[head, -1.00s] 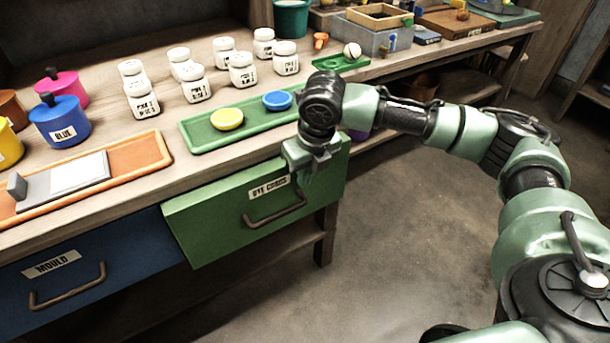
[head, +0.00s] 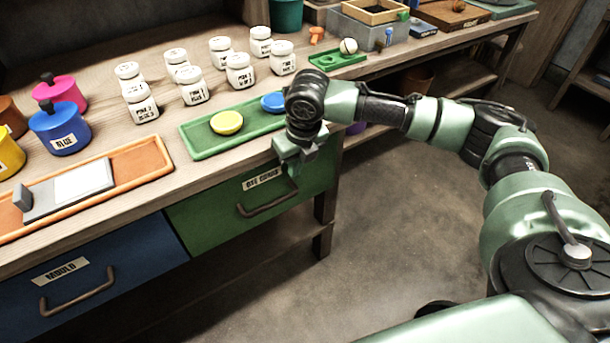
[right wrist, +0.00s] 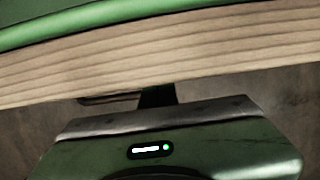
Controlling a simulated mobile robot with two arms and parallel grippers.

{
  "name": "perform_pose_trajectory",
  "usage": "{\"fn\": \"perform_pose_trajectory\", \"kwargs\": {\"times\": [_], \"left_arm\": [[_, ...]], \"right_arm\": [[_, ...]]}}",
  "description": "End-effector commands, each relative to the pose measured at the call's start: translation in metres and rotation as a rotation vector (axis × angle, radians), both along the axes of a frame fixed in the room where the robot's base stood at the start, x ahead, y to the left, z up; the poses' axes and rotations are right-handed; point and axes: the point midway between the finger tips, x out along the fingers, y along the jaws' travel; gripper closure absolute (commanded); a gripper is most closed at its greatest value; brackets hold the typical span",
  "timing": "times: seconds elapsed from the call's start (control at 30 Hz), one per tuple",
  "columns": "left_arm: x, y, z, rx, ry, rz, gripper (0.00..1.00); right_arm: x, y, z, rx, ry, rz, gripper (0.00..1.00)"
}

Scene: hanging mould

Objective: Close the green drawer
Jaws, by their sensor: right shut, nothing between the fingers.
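The green drawer (head: 225,212), labelled "DYE CORDS", has its front about level with the bench edge, and no top surface of it shows. Its dark bar handle (head: 268,203) is on the front. My right gripper (head: 293,168) is shut and empty, at the upper right part of the drawer front, to the right of the handle; it appears to touch the front. In the right wrist view, the shut fingers (right wrist: 157,95) are dark and lie just under the wooden bench edge (right wrist: 160,55); their contact is hidden. My left gripper is not in view.
The blue drawer (head: 95,280), labelled "MOULD", is at the left. On the bench are a green tray (head: 205,150) with yellow and blue discs, an orange tray (head: 140,165), several white jars (head: 193,88) and coloured pots. The floor (head: 400,220) right of the drawers is clear.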

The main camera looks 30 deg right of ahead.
Motion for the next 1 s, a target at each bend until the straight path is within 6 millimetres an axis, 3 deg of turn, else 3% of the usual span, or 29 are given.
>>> {"fn": "perform_pose_trajectory", "kwargs": {"times": [0.23, 0.63, 0.87, 1.0], "left_arm": [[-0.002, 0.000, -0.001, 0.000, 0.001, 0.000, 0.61], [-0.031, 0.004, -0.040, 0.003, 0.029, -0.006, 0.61], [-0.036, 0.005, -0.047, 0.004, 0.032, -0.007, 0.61], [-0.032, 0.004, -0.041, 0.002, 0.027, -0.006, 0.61]], "right_arm": [[0.005, -0.001, 0.012, 0.003, -0.023, -0.005, 1.00], [-0.016, -0.001, 0.072, 0.002, -0.014, -0.003, 1.00], [-0.021, -0.001, 0.079, 0.001, -0.008, -0.001, 1.00], [-0.024, 0.009, 0.069, 0.014, -0.003, -0.024, 1.00]]}}
